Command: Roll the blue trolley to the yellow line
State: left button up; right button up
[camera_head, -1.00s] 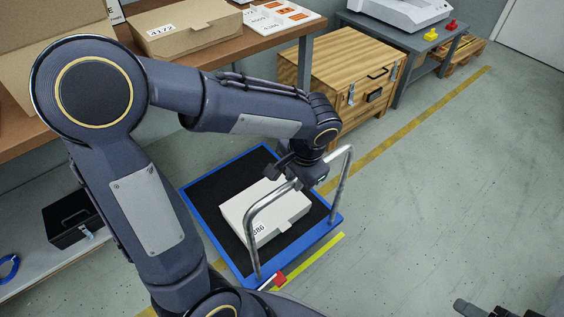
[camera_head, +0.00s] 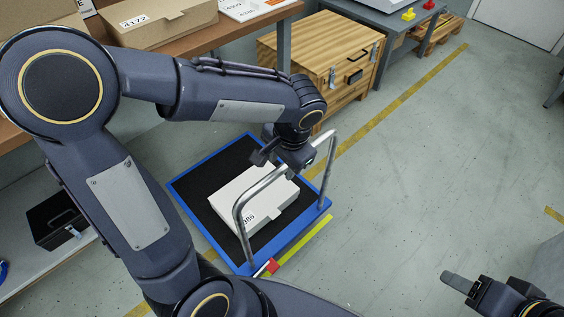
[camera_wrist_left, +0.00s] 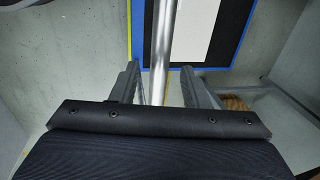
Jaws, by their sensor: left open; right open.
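The blue trolley (camera_head: 190,200) has a black deck and a bent metal handle (camera_head: 241,222) at its near right end. My left gripper (camera_head: 284,160) is at the handle's top bar. In the left wrist view, the bar (camera_wrist_left: 163,40) runs between its parted fingers (camera_wrist_left: 160,72); contact cannot be told. My right gripper (camera_head: 490,288) is open and empty at the lower right, far from the trolley.
A wooden crate (camera_head: 340,62) and a grey table (camera_head: 388,45) stand behind the trolley. A workbench with cardboard boxes (camera_head: 160,22) is at upper left. A faded yellow floor stripe (camera_head: 400,105) runs past the trolley. The floor on the right is clear.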

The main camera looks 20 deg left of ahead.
pick_arm(q)
notch_tip(320, 180, up, 7)
jog(key=d+p, duration=0.1)
jog(key=p, duration=0.1)
jog(key=shift+s+f, duration=0.2)
jog(key=shift+s, duration=0.1)
jog(key=shift+d, duration=0.1)
